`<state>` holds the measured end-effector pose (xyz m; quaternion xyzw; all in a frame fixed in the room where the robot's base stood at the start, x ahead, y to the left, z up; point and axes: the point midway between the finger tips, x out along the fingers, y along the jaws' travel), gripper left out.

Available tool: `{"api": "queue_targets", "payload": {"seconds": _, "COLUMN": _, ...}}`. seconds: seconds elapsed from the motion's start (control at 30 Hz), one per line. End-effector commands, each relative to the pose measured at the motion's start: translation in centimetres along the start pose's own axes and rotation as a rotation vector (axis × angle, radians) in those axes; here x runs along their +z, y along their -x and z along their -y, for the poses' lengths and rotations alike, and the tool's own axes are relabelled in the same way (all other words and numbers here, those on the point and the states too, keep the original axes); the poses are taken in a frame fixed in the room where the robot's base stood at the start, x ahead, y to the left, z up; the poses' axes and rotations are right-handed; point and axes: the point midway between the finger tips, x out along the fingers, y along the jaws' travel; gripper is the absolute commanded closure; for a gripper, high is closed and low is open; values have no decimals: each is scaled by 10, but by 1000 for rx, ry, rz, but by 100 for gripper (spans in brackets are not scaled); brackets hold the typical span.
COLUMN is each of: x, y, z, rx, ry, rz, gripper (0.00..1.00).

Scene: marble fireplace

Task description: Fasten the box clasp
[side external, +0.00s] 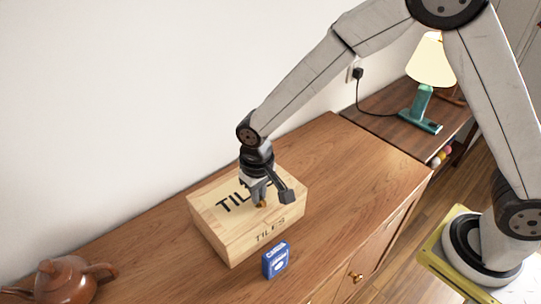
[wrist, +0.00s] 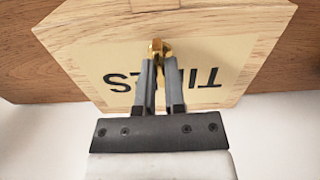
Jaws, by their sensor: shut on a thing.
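A pale wooden box (side external: 228,238) marked "TILES" stands on the wooden cabinet top, its lid lying flat on it. My gripper (side external: 262,203) is over the lid, pointing down near the box's front edge. In the wrist view, my gripper (wrist: 159,62) is shut on a small brass clasp (wrist: 157,47) near the lid's edge. The fingers hide part of the clasp and the middle of the lid's lettering. I cannot tell whether the clasp is hooked over a catch on the front face.
A small blue box (side external: 275,260) stands just in front of the wooden box. A brown teapot (side external: 62,282) is at the far left. A lamp (side external: 427,85) stands on a lower side table at the back right. The cabinet top (side external: 350,165) is clear right of the box.

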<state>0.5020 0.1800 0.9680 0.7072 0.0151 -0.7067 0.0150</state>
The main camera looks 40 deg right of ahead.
Motion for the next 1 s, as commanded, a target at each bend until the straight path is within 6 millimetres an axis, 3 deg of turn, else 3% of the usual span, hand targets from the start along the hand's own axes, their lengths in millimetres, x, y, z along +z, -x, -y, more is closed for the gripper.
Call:
{"api": "queue_targets", "payload": {"seconds": 0.6, "x": 0, "y": 0, "z": 0, "rx": 0, "ry": -60, "rz": 1, "gripper": 100}}
{"api": "queue_targets", "payload": {"seconds": 0.63, "x": 0, "y": 0, "z": 0, "rx": 0, "ry": -60, "rz": 1, "gripper": 81}}
{"api": "queue_targets", "payload": {"seconds": 0.73, "x": 0, "y": 0, "z": 0, "rx": 0, "ry": -59, "rz": 1, "gripper": 51}}
{"api": "queue_targets", "payload": {"seconds": 1.0, "x": 0, "y": 0, "z": 0, "rx": 0, "ry": -58, "rz": 1, "gripper": 51}}
